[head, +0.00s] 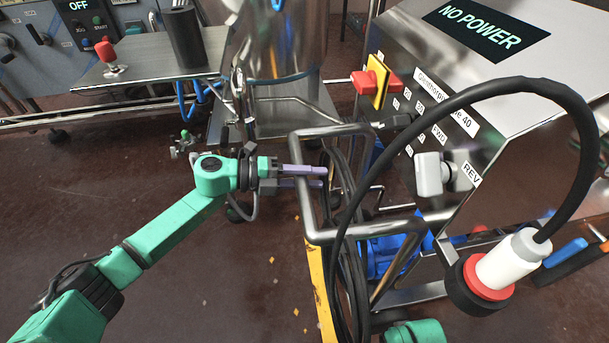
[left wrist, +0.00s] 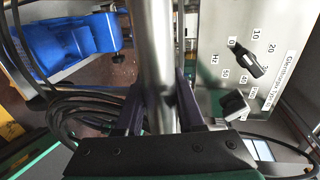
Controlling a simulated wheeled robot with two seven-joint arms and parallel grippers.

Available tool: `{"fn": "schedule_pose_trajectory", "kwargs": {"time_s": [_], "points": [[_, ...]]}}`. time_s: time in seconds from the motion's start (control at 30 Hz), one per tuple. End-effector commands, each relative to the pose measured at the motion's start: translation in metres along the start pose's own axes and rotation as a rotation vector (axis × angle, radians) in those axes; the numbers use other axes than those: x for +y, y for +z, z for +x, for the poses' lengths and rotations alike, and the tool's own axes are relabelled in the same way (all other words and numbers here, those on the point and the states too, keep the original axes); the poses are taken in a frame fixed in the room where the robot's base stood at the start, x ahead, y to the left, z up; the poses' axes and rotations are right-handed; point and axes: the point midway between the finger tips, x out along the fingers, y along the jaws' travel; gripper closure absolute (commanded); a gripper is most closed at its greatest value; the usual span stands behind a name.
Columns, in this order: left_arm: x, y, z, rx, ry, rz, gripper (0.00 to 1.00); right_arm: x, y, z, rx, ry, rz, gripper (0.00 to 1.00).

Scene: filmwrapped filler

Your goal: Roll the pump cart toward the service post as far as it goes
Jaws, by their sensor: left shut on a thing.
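The pump cart has a steel control box (head: 475,75) with a dark display reading "NO POWER". A blue pump (head: 385,257) sits low in its frame, and the pump also shows in the left wrist view (left wrist: 75,45). The cart's tubular push handle (head: 304,215) stands out toward the left. My left gripper (head: 322,177) is shut on the upright handle tube, which runs between its fingers in the left wrist view (left wrist: 155,70). I cannot make out a service post.
A thick black cable loops over the box to a white and red plug (head: 505,265). More cable (head: 345,230) hangs on the handle. A steel hopper (head: 275,40) stands behind, with a side table (head: 150,58) at back left. A yellow floor line (head: 320,290) runs below. Left floor is clear.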

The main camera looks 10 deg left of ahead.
Motion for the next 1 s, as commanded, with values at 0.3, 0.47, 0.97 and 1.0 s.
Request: {"fn": "schedule_pose_trajectory", "kwargs": {"time_s": [0.3, 0.47, 0.97, 1.0], "points": [[-0.0102, 0.0041, 0.0039, -0.009, -0.014, 0.004, 1.0, 0.0005, 0.0018, 0.0022, 0.0, 0.001, 0.0, 1.0], [-0.0106, 0.004, 0.0043, -0.009, -0.015, 0.005, 1.0, 0.0003, 0.0019, 0.0024, 0.0, 0.001, 0.0, 1.0], [-0.0048, 0.0027, 0.0044, -0.007, -0.005, 0.002, 0.33, 0.0002, 0.0022, 0.0028, -0.001, 0.001, 0.0, 1.0], [-0.0043, 0.0028, 0.003, -0.007, -0.004, 0.001, 0.33, 0.0002, 0.0022, 0.0028, -0.001, 0.001, 0.0, 1.0]]}}
